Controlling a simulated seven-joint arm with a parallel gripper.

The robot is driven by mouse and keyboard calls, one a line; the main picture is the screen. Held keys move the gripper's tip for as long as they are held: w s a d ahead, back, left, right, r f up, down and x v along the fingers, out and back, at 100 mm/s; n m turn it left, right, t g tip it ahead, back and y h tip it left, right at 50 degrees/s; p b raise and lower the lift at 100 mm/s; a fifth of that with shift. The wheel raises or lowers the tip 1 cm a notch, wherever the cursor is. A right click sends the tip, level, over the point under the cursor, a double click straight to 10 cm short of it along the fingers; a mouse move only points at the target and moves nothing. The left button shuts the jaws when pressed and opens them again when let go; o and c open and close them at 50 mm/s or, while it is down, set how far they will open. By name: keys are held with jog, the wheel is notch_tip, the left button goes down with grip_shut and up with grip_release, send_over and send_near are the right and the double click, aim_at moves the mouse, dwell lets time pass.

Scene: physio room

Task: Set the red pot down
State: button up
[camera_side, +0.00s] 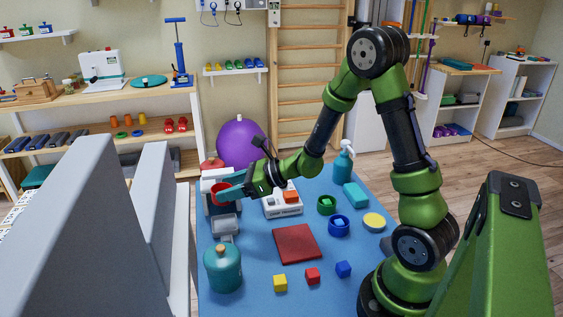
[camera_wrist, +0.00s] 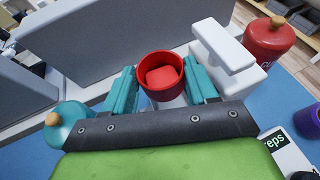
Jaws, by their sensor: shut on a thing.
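The red pot (camera_side: 219,193) is a small open-topped cup, held near the white device (camera_side: 208,186) at the mat's back left. My gripper (camera_side: 231,188) is shut on it, with teal fingers on either side. In the wrist view the red pot (camera_wrist: 162,92) sits upright between the fingertips (camera_wrist: 163,87), and a red piece (camera_wrist: 162,77) lies inside it. The white device (camera_wrist: 226,50) stands close at its right there. What is directly under the pot is hidden, so I cannot tell if it touches anything.
A grey tray (camera_side: 224,224) lies below the pot. A teal jar (camera_side: 223,270) stands at front left, a red jar (camera_wrist: 268,42) behind the device. A flat red square (camera_side: 297,244) lies mid-mat; green (camera_side: 326,206) and blue pots (camera_side: 339,227) stand right. Grey panels (camera_side: 155,220) rise at left.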

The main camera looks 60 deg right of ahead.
jog(key=shift+w+r+n+y, duration=0.3)
jog(key=shift+r+n+y, duration=0.1)
jog(key=shift+n+y, duration=0.1)
notch_tip(320, 180, down, 10)
jog(key=shift+r, duration=0.2)
jog(key=shift+f+g, duration=0.15)
jog(key=shift+g, duration=0.15)
jog(key=o, duration=1.1)
